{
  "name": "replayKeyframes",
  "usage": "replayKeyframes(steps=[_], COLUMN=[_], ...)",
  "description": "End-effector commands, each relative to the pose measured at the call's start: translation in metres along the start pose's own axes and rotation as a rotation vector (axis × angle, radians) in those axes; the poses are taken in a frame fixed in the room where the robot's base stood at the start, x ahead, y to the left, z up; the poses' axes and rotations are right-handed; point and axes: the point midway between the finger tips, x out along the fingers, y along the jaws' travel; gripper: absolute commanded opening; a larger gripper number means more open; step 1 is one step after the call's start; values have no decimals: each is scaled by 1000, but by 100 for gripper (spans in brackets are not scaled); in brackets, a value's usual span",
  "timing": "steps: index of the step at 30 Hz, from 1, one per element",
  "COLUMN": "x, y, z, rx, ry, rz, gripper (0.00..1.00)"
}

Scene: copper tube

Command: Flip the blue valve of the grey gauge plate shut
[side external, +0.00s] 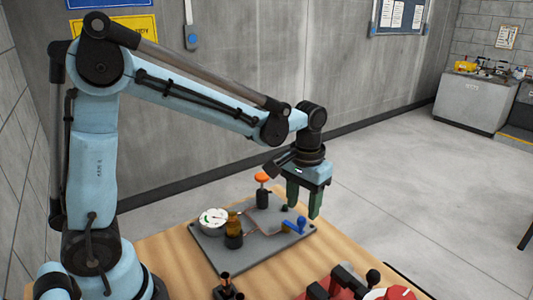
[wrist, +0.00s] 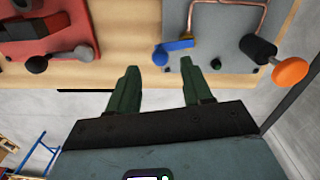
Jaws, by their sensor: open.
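The grey gauge plate (side external: 255,264) lies on the wooden table and carries a white dial gauge (side external: 213,219). The blue valve (side external: 295,225) is at the plate's right end. In the wrist view, the blue valve (wrist: 174,45) has its lever pointing left, over the edge of the grey plate (wrist: 212,20). My gripper (side external: 302,211) has two green fingers pointing down and hangs above the valve end of the plate. In the wrist view, my gripper (wrist: 159,67) is open and empty, with the lever just beyond the gap between its fingertips. No contact is visible.
An orange knob (side external: 262,177) on a dark post stands at the plate's back; a brown fitting (side external: 233,228) and copper tubing are on the plate. A red fixture with black handles (wrist: 45,30) sits left in the wrist view. Bare wood separates the two.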

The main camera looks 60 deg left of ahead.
Motion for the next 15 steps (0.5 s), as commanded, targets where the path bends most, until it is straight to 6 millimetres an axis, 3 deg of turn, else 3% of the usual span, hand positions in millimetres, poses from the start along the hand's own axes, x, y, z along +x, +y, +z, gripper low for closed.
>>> replayKeyframes(steps=[6,15], x=[25,34], y=[0,0], z=[0,0], rx=[0,0], ry=[0,0], rz=[0,0], gripper=[50,50])
